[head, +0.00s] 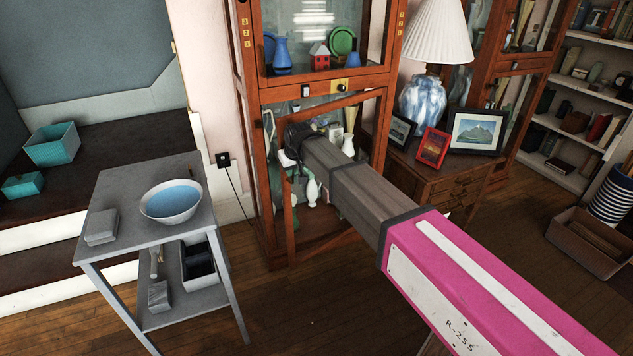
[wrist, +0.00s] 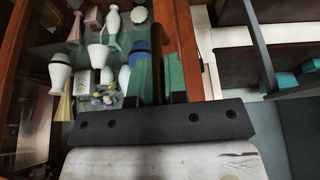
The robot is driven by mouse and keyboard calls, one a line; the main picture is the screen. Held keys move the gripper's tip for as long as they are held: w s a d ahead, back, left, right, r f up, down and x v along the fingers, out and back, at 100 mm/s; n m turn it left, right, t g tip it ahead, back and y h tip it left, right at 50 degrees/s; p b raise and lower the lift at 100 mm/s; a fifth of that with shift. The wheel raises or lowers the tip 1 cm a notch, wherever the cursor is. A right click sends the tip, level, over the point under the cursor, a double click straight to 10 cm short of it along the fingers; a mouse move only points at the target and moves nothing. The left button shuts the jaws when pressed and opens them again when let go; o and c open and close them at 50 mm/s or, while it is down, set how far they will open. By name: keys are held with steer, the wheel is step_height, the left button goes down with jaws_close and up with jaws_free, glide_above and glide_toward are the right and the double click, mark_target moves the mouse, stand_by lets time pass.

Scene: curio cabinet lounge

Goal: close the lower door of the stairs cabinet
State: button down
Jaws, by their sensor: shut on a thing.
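The stairs cabinet (head: 247,130) is a tall wooden cabinet with glass in the middle of the head view. Its lower door (head: 320,243) is a wood-framed glass door, standing ajar with its left edge out from the cabinet front. My gripper (head: 290,150) is at that left edge, about mid-height, and is shut on the door.
A grey side table (head: 125,190) with a blue-lined bowl (head: 171,201) stands left of the cabinet. A wooden chest (head: 440,175) with a lamp (head: 437,35) and picture frames stands close on the right. Wooden floor in front (head: 290,310) is clear.

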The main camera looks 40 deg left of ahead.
steer(key=w+a+m+t, duration=0.1)
steer(key=w+a+m, duration=0.2)
steer(key=a, duration=1.1)
steer(key=shift+w+a+m+h, duration=0.3)
steer(key=shift+w+a+h, duration=0.05)
steer(key=shift+h, duration=0.05)
steer(key=shift+a+r, duration=0.1)
steer(key=c, duration=1.2)
jaws_free()
steer(key=shift+w, duration=0.1)
